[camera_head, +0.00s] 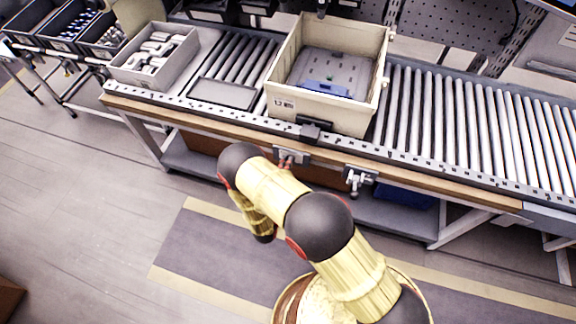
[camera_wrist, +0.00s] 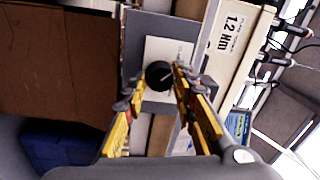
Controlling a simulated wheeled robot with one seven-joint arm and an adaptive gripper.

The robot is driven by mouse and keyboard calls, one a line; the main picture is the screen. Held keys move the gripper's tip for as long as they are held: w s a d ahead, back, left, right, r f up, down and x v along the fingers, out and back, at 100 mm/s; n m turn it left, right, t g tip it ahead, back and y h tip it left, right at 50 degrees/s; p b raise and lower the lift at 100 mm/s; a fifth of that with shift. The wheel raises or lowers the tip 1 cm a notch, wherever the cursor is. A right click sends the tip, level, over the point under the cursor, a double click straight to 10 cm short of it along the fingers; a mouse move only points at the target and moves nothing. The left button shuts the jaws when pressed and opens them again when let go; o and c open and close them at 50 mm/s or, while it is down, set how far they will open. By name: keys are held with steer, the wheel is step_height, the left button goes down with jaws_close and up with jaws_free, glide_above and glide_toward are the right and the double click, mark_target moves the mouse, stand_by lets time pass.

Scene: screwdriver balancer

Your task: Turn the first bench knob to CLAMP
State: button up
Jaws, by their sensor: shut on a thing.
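A round black knob (camera_wrist: 156,72) with a pale pointer line sits on a white label plate (camera_wrist: 160,50) in the wrist view. The plate's small print is too blurred to read. My gripper (camera_wrist: 158,80) has its yellow fingers on either side of the knob and is shut on it. In the head view the grey knob plate (camera_head: 302,157) shows on the bench's front edge, below the cream crate, and my arm partly hides that spot. A second fitting (camera_head: 358,180) with a light handle is farther right on the same edge.
The cream crate (camera_head: 352,118) stands on the roller conveyor (camera_head: 460,125) with a grey panel inside. A grey bin (camera_head: 128,75) of light parts is at the left. The crate's "1.2 Nm" label (camera_wrist: 232,33) is close by in the wrist view. The floor before the bench is clear.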

steer(key=o, duration=1.1)
steer(key=shift+o, duration=0.3)
steer(key=v, duration=1.2)
steer(key=shift+f, duration=0.1)
